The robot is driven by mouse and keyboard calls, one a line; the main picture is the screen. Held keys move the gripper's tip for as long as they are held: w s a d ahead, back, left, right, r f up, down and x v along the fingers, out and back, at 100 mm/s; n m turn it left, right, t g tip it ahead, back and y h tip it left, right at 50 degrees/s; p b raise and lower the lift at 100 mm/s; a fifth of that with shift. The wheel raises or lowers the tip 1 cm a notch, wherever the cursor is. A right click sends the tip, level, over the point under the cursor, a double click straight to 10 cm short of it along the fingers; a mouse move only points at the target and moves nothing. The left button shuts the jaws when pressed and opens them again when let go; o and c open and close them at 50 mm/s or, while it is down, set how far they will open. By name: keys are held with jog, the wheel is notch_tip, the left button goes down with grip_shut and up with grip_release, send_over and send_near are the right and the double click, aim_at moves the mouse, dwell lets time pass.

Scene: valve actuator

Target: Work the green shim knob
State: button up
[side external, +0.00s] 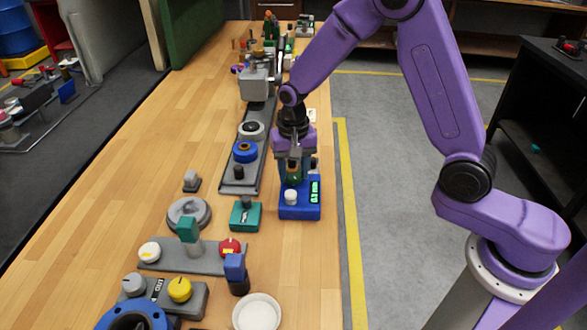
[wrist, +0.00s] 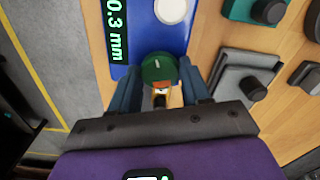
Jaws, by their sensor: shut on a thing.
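The green shim knob (wrist: 158,67) is round with a small pale mark on its top. It stands on a blue box (wrist: 140,25) whose display (wrist: 117,28) reads 0.3 mm in green. My gripper (wrist: 160,80) has a finger on each side of the knob and is shut on it. In the side view, my gripper (side external: 293,168) points down over the blue box (side external: 300,208), and the green knob (side external: 293,178) shows partly between the fingers. A white round knob (side external: 291,196) sits on the same box; it also shows in the wrist view (wrist: 171,10).
A teal box (side external: 245,216) with a dark knob stands just left of the blue box. A grey rail (side external: 240,175) with a blue ring (side external: 245,151) runs alongside. A white dish (side external: 257,312) and a plate with several knobs (side external: 195,256) are nearer the camera.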

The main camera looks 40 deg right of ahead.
aim_at(294, 174)
jog(key=shift+m, duration=0.6)
jog(key=o, duration=1.1)
jog(key=shift+c, duration=0.2)
jog(key=shift+r, duration=0.15)
notch_tip(294, 174, up, 17)
jog(key=shift+r, duration=0.1)
